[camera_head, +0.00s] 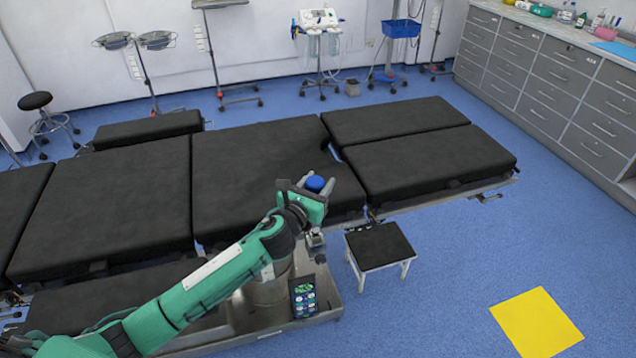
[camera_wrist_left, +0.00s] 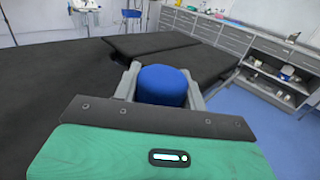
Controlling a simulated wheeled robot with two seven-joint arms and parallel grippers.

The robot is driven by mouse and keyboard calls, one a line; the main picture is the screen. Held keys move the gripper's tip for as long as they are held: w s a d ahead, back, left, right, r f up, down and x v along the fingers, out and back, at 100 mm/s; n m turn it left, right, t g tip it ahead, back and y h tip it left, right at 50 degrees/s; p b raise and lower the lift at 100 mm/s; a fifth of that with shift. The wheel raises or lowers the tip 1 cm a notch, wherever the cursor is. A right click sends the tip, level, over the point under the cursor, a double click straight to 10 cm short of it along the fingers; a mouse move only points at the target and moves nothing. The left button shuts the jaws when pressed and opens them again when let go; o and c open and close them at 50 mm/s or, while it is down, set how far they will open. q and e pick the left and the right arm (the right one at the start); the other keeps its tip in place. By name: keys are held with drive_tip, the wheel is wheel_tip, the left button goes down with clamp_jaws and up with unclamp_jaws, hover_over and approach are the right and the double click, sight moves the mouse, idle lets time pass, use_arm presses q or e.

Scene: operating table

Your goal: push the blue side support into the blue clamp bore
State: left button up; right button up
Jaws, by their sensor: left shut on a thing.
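The blue side support shows as a short blue cylinder (camera_head: 315,183) in the head view. It also fills the space between the fingers in the left wrist view (camera_wrist_left: 163,85). My left gripper (camera_head: 316,185) is shut on it, with one grey finger on each side, above the near edge of the black operating table (camera_head: 250,165). The lower part of the support is hidden behind the gripper body. I cannot make out the blue clamp bore in either view. My right gripper is not in view.
A small black-topped step stool (camera_head: 380,246) stands by the table's near side. A control tablet (camera_head: 303,297) is on the table base below my left arm. A yellow mat (camera_head: 537,322) lies on the open blue floor at right. Grey cabinets (camera_head: 560,85) line the right wall.

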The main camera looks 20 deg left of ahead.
use_arm(q)
drive_tip(key=shift+r, duration=0.1)
idle(0.7)
drive_tip(key=shift+f+b, duration=0.6)
drive_tip(key=shift+f, duration=1.1)
drive_tip(key=o, duration=1.2)
drive_tip(key=shift+r, duration=0.1)
